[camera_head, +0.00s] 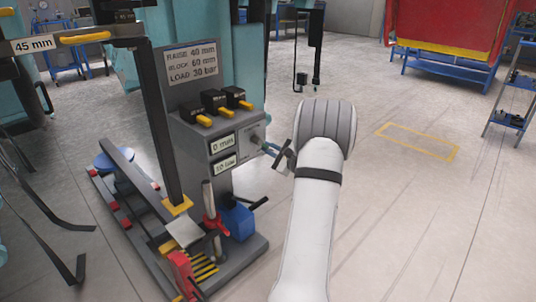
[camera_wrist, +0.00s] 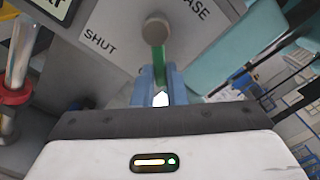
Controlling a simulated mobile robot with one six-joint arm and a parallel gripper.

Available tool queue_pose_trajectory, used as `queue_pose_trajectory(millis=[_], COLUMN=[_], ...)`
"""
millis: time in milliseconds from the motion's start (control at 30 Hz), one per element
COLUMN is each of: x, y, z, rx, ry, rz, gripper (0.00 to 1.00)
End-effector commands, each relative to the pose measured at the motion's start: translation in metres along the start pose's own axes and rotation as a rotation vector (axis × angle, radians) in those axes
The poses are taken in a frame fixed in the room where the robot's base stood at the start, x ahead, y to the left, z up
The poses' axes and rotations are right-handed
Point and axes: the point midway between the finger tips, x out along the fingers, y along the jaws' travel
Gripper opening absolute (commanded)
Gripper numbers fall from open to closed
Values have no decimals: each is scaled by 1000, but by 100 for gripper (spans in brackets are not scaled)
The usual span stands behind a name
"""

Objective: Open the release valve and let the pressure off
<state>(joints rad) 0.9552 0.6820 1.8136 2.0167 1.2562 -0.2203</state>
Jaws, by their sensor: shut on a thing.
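The release valve (camera_wrist: 156,29) shows in the wrist view as a round grey-brown hub on a grey panel, with a green lever (camera_wrist: 158,58) running down from it. A "SHUT" label is left of the lever; a partly cut label ending in "ASE" is at upper right. My gripper (camera_wrist: 158,82) is shut on the green lever, its blue fingers on either side of the lever's end. In the head view my gripper (camera_head: 269,149) is at the right side of the grey control box (camera_head: 210,135). Its displays read "0 mm" and "10 bar".
Three black switches with yellow levers (camera_head: 238,103) top the box. A sign (camera_head: 190,62) reads raise 40 mm, block 60 mm, load 30 bar. A red-collared post (camera_head: 213,222) and a blue pump-like unit (camera_head: 238,221) stand below. Open floor (camera_head: 400,210) lies to the right.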

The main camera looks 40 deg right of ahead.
Motion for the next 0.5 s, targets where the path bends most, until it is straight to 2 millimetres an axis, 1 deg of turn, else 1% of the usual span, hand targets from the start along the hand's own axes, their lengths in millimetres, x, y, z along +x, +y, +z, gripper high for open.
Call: queue_pose_trajectory(millis=[33,400,433,500], x=[2,2,2,2], y=[-4,-3,-3,-3], z=[5,6,6,5], rx=[-11,-14,-14,-13], ry=[-12,-12,-12,-11], rz=[-3,-1,-1,-1], gripper=[0,0,13,19])
